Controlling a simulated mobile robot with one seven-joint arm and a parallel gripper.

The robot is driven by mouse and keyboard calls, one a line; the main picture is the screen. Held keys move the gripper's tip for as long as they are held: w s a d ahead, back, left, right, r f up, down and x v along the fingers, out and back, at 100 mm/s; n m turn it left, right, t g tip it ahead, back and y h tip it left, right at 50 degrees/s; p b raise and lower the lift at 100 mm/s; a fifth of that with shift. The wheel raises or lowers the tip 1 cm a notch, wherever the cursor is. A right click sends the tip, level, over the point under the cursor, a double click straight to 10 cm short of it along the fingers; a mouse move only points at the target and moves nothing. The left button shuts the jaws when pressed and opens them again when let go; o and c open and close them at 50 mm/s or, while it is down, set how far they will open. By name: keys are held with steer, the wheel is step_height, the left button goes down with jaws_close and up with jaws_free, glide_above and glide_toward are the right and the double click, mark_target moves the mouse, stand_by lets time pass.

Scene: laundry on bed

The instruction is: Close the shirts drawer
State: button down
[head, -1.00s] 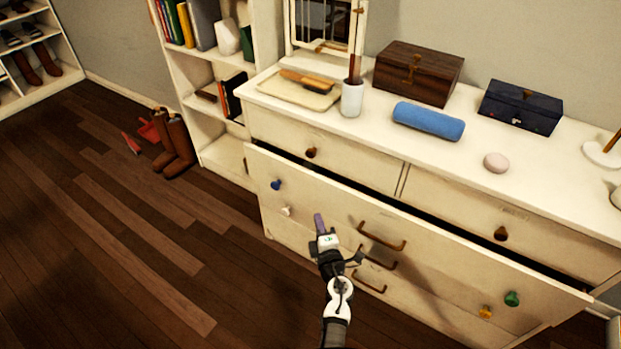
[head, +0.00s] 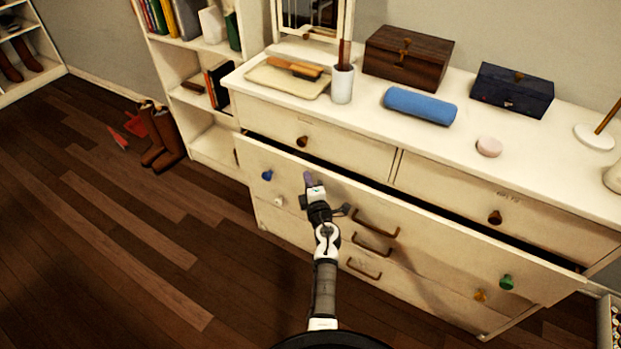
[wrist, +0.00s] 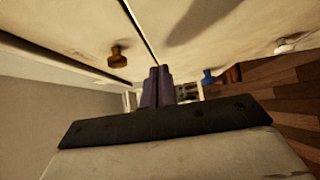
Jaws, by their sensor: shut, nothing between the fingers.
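A wide cream drawer (head: 440,255) below the two small top drawers stands out from the dresser, with a dark gap along its top edge. In the wrist view the fingertips (wrist: 157,76) show near the gap, with the drawer front (wrist: 230,25) to the right. I cannot tell whether they touch it.
A brush on a tray (head: 262,84), a white cup (head: 342,85), a wooden box (head: 408,60), a blue roll (head: 420,105) and a dark blue box (head: 512,92) stand on the dresser top. Boots (head: 165,138) stand by the bookshelf.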

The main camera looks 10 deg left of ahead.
mark_target(314, 170)
steer(key=shift+w+d, duration=0.25)
steer(key=shift+w, duration=0.45)
steer(key=shift+w+d, duration=0.25)
steer(key=shift+w, duration=0.4)
steer(key=shift+w+d, duration=0.2)
steer(key=shift+w, duration=0.4)
steer(key=shift+s, duration=0.1)
